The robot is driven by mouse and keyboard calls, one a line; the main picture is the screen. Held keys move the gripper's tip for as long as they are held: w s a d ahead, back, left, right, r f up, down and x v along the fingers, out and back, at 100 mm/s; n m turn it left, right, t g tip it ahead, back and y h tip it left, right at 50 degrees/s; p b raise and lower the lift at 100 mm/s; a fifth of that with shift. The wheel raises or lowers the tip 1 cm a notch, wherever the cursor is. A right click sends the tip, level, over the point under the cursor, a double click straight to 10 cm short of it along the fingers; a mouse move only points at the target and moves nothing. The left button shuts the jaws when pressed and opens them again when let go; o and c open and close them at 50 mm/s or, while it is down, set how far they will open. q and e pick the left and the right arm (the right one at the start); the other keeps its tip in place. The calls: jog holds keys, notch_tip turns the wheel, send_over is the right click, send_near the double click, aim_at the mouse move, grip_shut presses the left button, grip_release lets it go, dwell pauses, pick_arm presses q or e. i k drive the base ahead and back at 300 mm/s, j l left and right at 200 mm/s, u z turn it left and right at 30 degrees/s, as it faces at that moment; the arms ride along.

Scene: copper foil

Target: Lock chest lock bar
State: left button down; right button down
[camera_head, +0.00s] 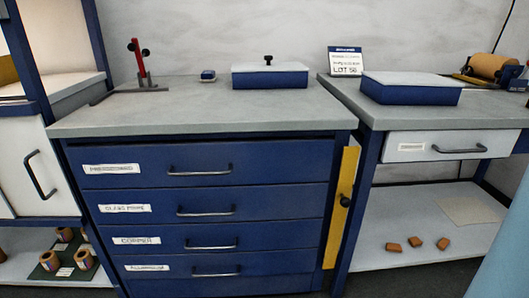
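The blue chest (258,190) stands in the middle with several labelled drawers, each with a bar handle. All its drawers look shut. The yellow lock bar (345,180) stands nearly upright along the chest's right front edge, beside the drawer fronts and not across their handles. A black knob (345,201) sits about halfway down the bar. Whether the bar is latched cannot be told. Neither of my grippers is in view.
The grey worktop (200,113) carries a red-and-grey stand (139,65) and a lidded blue box (270,80). A right-hand bench (400,117) with a white drawer stands close to the bar. A white cabinet (25,170) is on the left.

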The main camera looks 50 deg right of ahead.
aim_at(342, 201)
jog(key=z, duration=2.2)
